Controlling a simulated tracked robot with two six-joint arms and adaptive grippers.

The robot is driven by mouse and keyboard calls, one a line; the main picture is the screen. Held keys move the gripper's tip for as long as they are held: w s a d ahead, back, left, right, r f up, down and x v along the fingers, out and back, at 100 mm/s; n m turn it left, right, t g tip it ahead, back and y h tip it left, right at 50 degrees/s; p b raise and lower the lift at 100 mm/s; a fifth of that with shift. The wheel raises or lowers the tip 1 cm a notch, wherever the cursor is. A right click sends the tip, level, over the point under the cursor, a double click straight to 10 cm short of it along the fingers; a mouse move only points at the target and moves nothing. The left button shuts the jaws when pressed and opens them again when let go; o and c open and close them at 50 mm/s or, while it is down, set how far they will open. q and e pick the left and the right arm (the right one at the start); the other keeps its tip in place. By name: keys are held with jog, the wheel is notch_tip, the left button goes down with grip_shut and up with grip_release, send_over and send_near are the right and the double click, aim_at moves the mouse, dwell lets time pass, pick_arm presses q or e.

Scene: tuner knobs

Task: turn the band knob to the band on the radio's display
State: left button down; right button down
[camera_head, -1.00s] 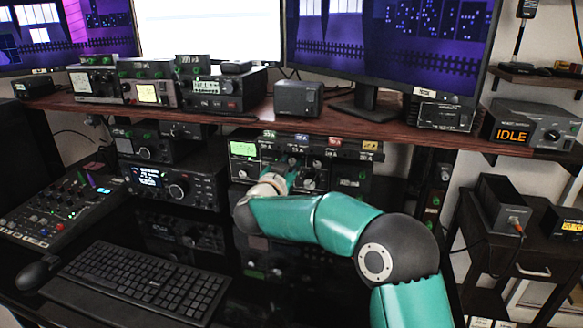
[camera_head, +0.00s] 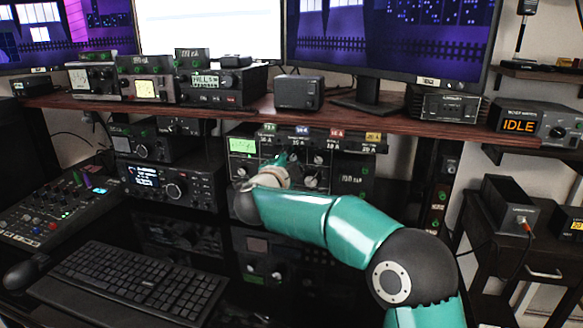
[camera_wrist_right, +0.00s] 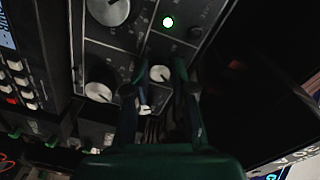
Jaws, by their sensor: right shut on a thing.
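The tuner (camera_head: 350,183) is a dark panel under the wooden shelf, with a lit green meter (camera_head: 242,146) and several pale knobs. My right gripper (camera_head: 283,162) is at its front, and the wrist hides part of the panel. In the right wrist view, the fingers of this gripper (camera_wrist_right: 159,75) stand on both sides of a small pale-topped knob (camera_wrist_right: 160,73) and are shut on it. I cannot read which label belongs to this knob. A radio with a lit display (camera_head: 145,177) stands left of the tuner; its text is too small to read. My left gripper is not in view.
Larger knobs (camera_wrist_right: 98,92) sit close beside the fingers in the wrist view. The shelf edge (camera_head: 225,112) runs above the tuner. A keyboard (camera_head: 125,288) and a mixer (camera_head: 50,212) lie at the left. A box reading IDLE (camera_head: 518,126) stands at the right.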

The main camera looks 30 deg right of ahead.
jog(key=m+b, duration=0.2)
jog(key=m, duration=0.1)
jog(key=m+b, duration=0.1)
jog(key=m, duration=0.2)
jog(key=m+b, duration=0.2)
jog(key=shift+f+m+b, duration=0.35)
jog(key=shift+m, duration=0.05)
dwell(0.4)
jog(key=c, duration=1)
grip_release()
jog(key=shift+r, duration=0.15)
jog(key=shift+r, duration=0.1)
jog(key=shift+s, duration=0.1)
